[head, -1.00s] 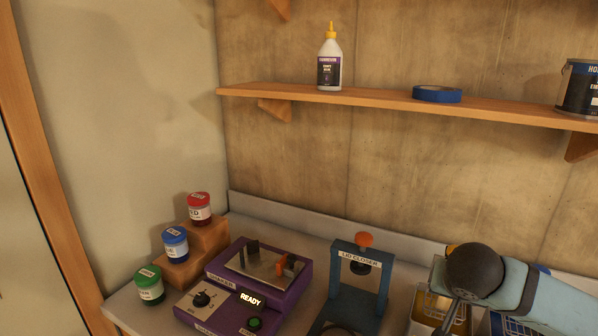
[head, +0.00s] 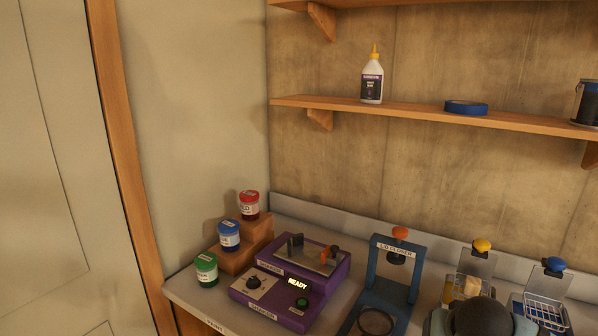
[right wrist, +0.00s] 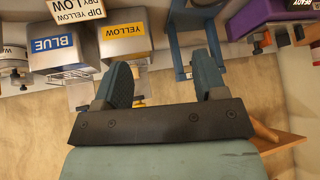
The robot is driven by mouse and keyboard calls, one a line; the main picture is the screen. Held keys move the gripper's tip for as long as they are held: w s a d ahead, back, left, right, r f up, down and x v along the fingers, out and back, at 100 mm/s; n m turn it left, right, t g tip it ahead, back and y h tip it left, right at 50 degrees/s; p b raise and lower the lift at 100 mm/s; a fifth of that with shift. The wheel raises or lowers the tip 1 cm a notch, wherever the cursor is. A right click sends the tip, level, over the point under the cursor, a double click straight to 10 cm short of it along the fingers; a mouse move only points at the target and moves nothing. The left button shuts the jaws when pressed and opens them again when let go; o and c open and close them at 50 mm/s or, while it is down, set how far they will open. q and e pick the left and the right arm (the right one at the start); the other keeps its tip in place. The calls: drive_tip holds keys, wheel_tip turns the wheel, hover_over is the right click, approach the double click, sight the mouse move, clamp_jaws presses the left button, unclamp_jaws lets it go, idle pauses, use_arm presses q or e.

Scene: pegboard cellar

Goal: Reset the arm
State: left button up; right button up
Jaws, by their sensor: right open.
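My right gripper (right wrist: 165,85) shows in the right wrist view with its two dark fingers wide apart and nothing between them. In the head view only a dark, rounded part of my arm shows at the bottom right, in front of the dip stations. My left gripper is in neither view. In the wrist view the gripper is near the blue lid closer (right wrist: 193,40) and the boxes labelled yellow (right wrist: 122,38) and blue (right wrist: 55,48). The lid closer with its orange knob also stands on the bench in the head view (head: 412,255).
A purple shaker (head: 330,285) reading READY stands left of the lid closer. Red (head: 249,206), blue (head: 229,236) and green (head: 206,270) jars stand on and beside a wooden step. A shelf (head: 420,110) above holds a glue bottle (head: 372,85) and blue tape (head: 466,107).

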drive_tip(key=s+a+f+n+t+y+p, duration=0.1)
drive_tip(key=s+a+f+n+y+p, duration=0.15)
drive_tip(key=a+f, duration=0.3)
drive_tip(key=s+a+f+n+y+p, duration=0.1)
drive_tip(key=s+a+f+n+y, duration=0.2)
drive_tip(key=f, duration=0.4)
drive_tip(key=s+f+t+p, duration=0.1)
drive_tip(key=s+f, duration=0.3)
drive_tip(key=s, duration=0.3)
drive_tip(key=s+f+n+t+p, duration=0.1)
drive_tip(key=s+f, duration=0.3)
drive_tip(key=s, duration=0.4)
drive_tip(key=shift+s+d+f+t+h, duration=0.25)
drive_tip(key=shift+t+h, duration=0.2)
drive_tip(key=shift+t, duration=0.05)
